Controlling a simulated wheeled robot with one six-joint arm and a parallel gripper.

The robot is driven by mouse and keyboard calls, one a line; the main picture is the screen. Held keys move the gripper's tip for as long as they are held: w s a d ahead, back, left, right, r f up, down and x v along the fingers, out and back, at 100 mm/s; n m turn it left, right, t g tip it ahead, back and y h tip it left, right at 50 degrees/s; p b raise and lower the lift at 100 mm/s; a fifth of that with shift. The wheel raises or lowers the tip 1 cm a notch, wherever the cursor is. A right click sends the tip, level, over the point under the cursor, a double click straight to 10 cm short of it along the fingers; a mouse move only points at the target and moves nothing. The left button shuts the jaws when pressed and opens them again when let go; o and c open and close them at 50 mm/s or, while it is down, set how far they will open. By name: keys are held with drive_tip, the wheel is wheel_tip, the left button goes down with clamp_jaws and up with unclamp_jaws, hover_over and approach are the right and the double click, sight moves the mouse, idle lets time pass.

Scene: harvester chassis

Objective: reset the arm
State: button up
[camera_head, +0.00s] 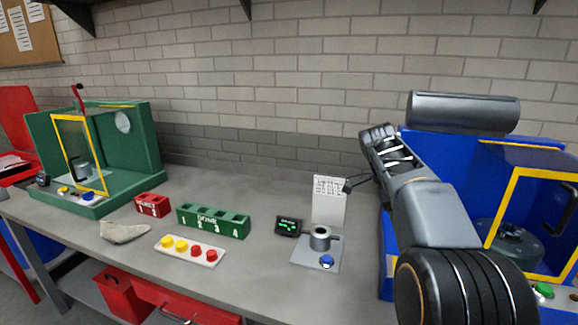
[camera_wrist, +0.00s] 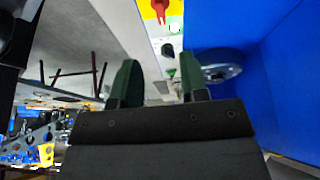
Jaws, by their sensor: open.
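My arm (camera_head: 425,205) rises in the right of the head view, bent in front of the blue machine. My gripper (camera_wrist: 158,60) shows in the wrist view with its two dark green fingers apart and nothing between them. I cannot make out the fingers in the head view.
The blue machine (camera_head: 400,225) with a yellow-framed door (camera_head: 497,205) stands close at right. A green machine (camera_head: 140,135) stands at left. Between them on the workbench (camera_head: 265,290) are a green numbered block (camera_head: 213,222), a red block (camera_head: 152,205), a button strip (camera_head: 189,251) and a cup stand (camera_head: 320,240).

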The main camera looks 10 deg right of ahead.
wheel_tip(320, 180, down, 7)
drive_tip(key=a+n+t+y, duration=0.1)
drive_tip(key=a+n+t, duration=0.15)
drive_tip(key=n, duration=0.85)
drive_tip(key=s+a+f+n+t+y+p, duration=0.3)
drive_tip(key=s+a+f+n, duration=0.2)
drive_tip(key=s+a+n, duration=0.7)
drive_tip(key=shift+s+a+f, duration=0.15)
drive_tip(key=shift+s+a, duration=0.5)
drive_tip(key=shift+s, duration=0.85)
